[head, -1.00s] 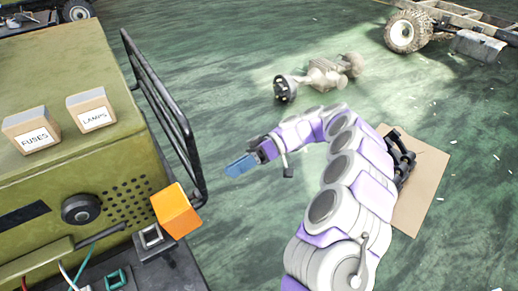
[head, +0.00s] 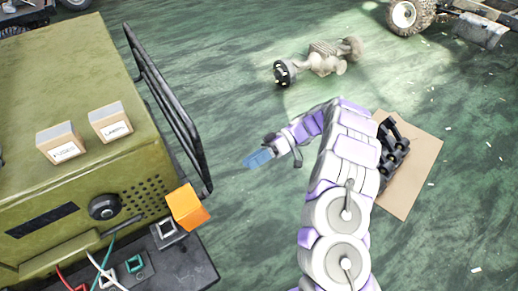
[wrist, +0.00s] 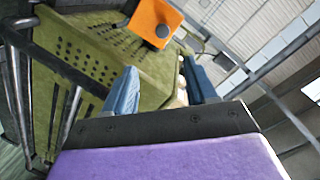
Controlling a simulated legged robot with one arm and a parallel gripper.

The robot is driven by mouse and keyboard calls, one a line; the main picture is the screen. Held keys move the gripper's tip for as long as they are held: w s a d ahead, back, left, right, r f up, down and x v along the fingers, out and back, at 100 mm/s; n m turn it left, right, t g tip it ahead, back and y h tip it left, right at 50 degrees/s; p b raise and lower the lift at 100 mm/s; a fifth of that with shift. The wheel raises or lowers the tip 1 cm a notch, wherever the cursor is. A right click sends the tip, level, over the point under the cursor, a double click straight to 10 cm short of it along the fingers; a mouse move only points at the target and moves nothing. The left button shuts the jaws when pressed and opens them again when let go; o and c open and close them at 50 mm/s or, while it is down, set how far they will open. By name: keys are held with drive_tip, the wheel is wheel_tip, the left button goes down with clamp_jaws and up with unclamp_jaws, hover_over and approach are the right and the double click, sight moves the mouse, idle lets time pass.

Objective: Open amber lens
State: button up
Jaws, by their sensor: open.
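The amber lens (head: 187,207) is an orange block-like cover at the lower right corner of the green cabinet's front, by the perforated panel. In the wrist view the amber lens (wrist: 155,27) is at the top, beyond the fingers, with a dark round knob-like spot on it. My gripper (head: 258,159) is to the right of the cabinet in the head view, apart from the lens. In the wrist view its two blue fingers (wrist: 163,88) are spread with nothing held between them. Whether the lens is hinged cannot be seen.
The green cabinet (head: 60,90) carries a FUSES box (head: 60,143) and a LAMPS box (head: 111,122). A black tube guard (head: 165,95) runs along its right side. Coloured wires and a dark ledge (head: 190,262) lie below the lens. An axle (head: 320,60) and cardboard (head: 410,180) lie on the floor.

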drive_tip(key=p+v, duration=0.1)
drive_tip(key=p, duration=0.3)
drive_tip(key=shift+w+d+r, duration=0.1)
drive_tip(key=shift+d+r, duration=0.05)
drive_tip(key=shift+d, duration=0.15)
drive_tip(key=shift+d+p, duration=0.1)
drive_tip(key=shift+p, duration=0.5)
drive_tip(key=s+d+r+m+t+h+b, duration=0.15)
drive_tip(key=s+r+m+h+b, duration=0.45)
drive_tip(key=s+r, duration=0.6)
drive_tip(key=s+d+f+m+t+h+b, duration=0.2)
drive_tip(key=s+d+m, duration=0.3)
drive_tip(key=s, duration=0.6)
drive_tip(key=s+d+f+m+t+h+b, duration=0.3)
drive_tip(key=s+d, duration=0.5)
drive_tip(key=s, duration=0.3)
drive_tip(key=shift+s+f+m+t+h, duration=0.25)
drive_tip(key=shift+s+m+t+h, duration=0.1)
drive_tip(key=shift+m+h, duration=0.65)
